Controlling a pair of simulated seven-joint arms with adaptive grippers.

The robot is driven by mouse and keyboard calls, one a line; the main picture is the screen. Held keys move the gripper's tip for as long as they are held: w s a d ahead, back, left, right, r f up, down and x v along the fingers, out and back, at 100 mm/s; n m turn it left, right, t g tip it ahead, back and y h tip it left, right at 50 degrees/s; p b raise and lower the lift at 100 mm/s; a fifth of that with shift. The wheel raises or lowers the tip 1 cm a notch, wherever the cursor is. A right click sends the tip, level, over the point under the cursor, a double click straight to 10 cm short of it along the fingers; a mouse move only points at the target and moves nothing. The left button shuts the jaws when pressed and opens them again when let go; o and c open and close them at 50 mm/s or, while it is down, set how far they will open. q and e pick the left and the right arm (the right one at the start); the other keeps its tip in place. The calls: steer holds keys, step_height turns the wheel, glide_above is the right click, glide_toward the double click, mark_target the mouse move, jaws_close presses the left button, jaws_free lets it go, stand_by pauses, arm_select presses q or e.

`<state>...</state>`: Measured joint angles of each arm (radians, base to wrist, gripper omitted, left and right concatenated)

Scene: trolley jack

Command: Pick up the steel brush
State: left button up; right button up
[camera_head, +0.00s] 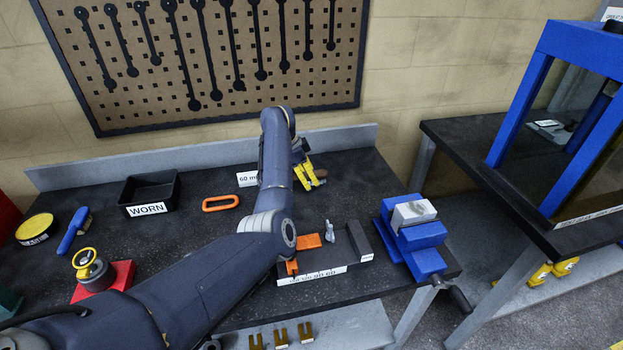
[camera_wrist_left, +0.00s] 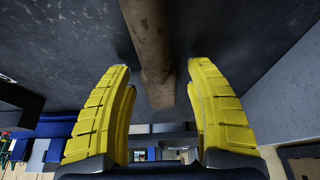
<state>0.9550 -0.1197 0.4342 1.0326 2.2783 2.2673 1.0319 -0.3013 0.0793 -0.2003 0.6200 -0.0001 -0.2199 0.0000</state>
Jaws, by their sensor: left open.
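My left gripper (camera_head: 308,174) reaches over the back of the dark bench in the head view. Its yellow fingers are open in the left wrist view (camera_wrist_left: 161,80). A long brown wooden piece, apparently the steel brush's handle (camera_wrist_left: 152,40), lies between and beyond the fingertips, with a visible gap on each side. No bristles show, so I cannot be sure what it is. In the head view only a small brown bit (camera_head: 321,173) shows beside the fingers; the arm and gripper hide the rest. My right gripper is not in view.
A black WORN bin (camera_head: 150,194), an orange link (camera_head: 220,203) and a blue-handled tool (camera_head: 73,230) lie to the left. A pegboard (camera_head: 210,60) hangs behind.

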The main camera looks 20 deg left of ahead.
arm_select(q)
steer(key=shift+c, duration=0.3)
jaws_close()
steer(key=shift+r, duration=0.1)
